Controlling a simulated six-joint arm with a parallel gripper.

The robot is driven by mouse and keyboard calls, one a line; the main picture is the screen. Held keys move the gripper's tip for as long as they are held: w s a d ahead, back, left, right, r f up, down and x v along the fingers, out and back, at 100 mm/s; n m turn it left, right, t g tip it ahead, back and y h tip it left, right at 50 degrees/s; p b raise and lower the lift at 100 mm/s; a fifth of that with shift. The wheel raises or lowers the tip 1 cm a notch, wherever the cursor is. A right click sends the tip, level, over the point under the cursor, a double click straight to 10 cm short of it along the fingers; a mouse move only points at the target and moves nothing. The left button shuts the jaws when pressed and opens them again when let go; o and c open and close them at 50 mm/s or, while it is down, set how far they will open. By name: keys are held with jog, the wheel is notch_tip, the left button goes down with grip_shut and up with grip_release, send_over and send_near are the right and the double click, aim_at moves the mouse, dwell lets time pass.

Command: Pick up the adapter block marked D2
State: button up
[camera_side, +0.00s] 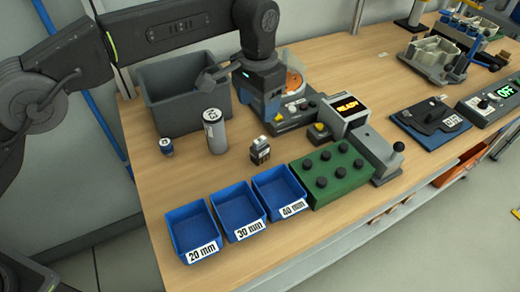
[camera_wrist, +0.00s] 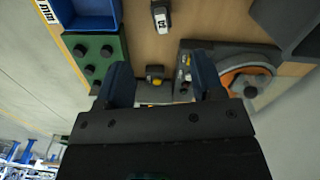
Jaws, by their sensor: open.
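My gripper (camera_wrist: 163,82) is open, with its two dark blue fingers apart and nothing seen between them. In the side view my gripper (camera_side: 262,102) hangs over the left part of the station with the orange disc. A small dark block with a white label (camera_side: 260,151) stands on the bench, apart from the gripper and nearer the side camera. In the wrist view this labelled block (camera_wrist: 161,17) is at the top edge, beyond the fingertips. Its label looks like "14" there. I cannot read D2 on any block.
Blue trays (camera_side: 187,229) marked 20, 30 and 40 mm line the front. A green knobbed block (camera_side: 331,178) and a READY display (camera_side: 351,107) are right of the labelled block.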

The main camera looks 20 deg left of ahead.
aim_at(260, 140)
notch_tip(260, 140, down, 8)
jog(key=shift+f, duration=0.1)
jog(key=shift+w+d+f, duration=0.1)
jog(key=shift+w+f, duration=0.05)
jog(key=shift+f, duration=1.25)
jog(key=shift+w+f, duration=0.15)
jog(key=shift+f, duration=1.25)
jog(key=shift+c, duration=0.3)
jog(key=c, duration=1)
jog(key=shift+o, duration=0.2)
